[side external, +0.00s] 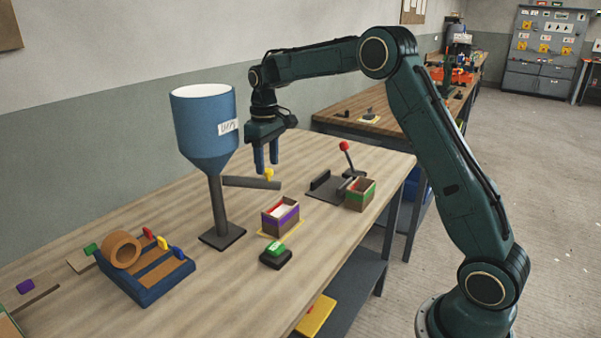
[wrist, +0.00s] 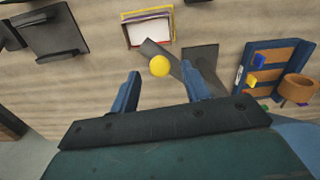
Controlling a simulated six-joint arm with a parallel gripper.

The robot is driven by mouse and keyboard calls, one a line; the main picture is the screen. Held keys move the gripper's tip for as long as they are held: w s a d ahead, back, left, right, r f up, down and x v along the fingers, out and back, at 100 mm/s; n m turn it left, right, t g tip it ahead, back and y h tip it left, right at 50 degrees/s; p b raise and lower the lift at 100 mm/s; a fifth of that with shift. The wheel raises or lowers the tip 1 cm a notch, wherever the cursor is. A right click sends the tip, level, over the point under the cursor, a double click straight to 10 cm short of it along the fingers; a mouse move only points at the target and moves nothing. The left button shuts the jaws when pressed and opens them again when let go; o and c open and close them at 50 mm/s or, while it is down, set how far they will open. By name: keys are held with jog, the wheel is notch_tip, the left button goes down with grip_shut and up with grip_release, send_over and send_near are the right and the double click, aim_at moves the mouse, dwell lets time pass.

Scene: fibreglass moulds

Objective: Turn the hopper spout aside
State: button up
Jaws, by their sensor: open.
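The blue hopper (side external: 205,130) stands on a dark post and base plate on the bench. Its dark grey spout (side external: 250,183) reaches out from the post to the right. A yellow knob (side external: 269,173) stands up near the spout's outer end. My gripper (side external: 267,158) points down above the knob, open and empty. In the wrist view the yellow knob (wrist: 160,66) shows between the fingertips of my gripper (wrist: 161,72). The spout (wrist: 158,48) ends close to the purple-banded box (wrist: 148,30) there. I cannot tell whether either finger touches the knob.
The purple-banded box (side external: 280,218) sits in front of the spout. A green button on a dark block (side external: 276,256) is nearer. A red-knobbed lever (side external: 346,152) and a green-banded box (side external: 359,195) stand to the right. A blue tape dispenser (side external: 150,275) is at left.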

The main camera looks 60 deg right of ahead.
jog(key=shift+f, duration=0.9)
grip_shut()
jog(key=shift+s+a, duration=0.1)
jog(key=s+a+m, duration=0.3)
jog(key=a+m, duration=1.1)
jog(key=a, duration=0.1)
jog(key=shift+s, duration=0.35)
